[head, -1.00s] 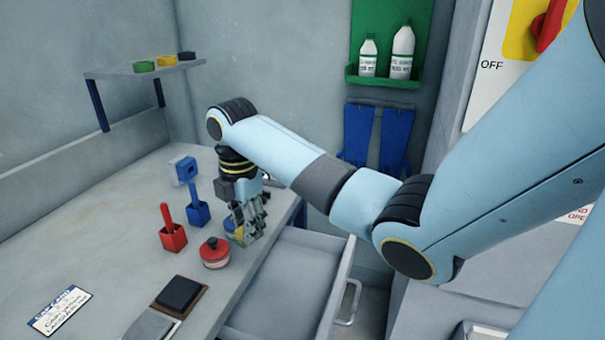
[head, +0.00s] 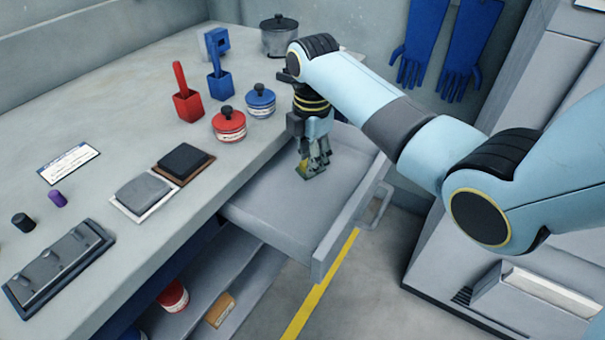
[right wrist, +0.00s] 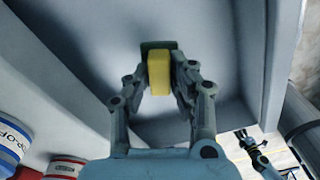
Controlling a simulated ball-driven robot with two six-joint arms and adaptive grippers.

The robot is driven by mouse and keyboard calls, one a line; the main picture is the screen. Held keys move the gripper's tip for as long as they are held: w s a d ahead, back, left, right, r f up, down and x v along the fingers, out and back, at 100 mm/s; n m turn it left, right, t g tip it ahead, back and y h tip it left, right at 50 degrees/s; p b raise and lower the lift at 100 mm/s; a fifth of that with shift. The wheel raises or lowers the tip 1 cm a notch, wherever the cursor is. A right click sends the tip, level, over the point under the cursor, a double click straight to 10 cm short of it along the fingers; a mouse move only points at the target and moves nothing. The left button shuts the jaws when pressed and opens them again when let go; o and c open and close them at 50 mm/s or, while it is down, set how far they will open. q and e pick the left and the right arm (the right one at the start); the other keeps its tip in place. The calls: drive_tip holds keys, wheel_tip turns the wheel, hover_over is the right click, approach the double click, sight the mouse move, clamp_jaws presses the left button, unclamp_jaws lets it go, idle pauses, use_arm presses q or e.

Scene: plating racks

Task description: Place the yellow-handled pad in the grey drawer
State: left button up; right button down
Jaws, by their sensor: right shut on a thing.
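The yellow-handled pad (right wrist: 158,75) is between the fingers of my right gripper (right wrist: 160,88), with its dark green base on the far side of the yellow handle. In the head view the pad (head: 304,168) shows only in part below the fingers. My right gripper (head: 314,165) is shut on it and is over the inside of the open grey drawer (head: 262,212). I cannot tell whether the pad touches the drawer floor. My left gripper is not in view.
On the bench beside the drawer stand a red-lidded jar (head: 229,126), a blue-lidded jar (head: 261,102) and a metal pot (head: 279,38). Black (head: 183,160) and grey (head: 144,193) pads lie near the bench edge. The drawer's front part is empty.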

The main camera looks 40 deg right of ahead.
sight(304, 184)
drive_tip(key=shift+w+a+f, duration=0.2)
drive_tip(key=shift+w+f, duration=0.45)
drive_tip(key=shift+w, duration=0.3)
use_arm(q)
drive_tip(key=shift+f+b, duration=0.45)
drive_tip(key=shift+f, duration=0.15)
use_arm(e)
drive_tip(key=shift+f, duration=2)
drive_tip(key=c, duration=1.2)
unclamp_jaws()
drive_tip(key=shift+f, duration=0.15)
drive_tip(key=shift+o, duration=0.2)
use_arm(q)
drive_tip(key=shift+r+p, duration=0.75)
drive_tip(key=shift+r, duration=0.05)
use_arm(e)
wheel_tip(304, 184, up, 12)
drive_tip(key=shift+r, duration=0.2)
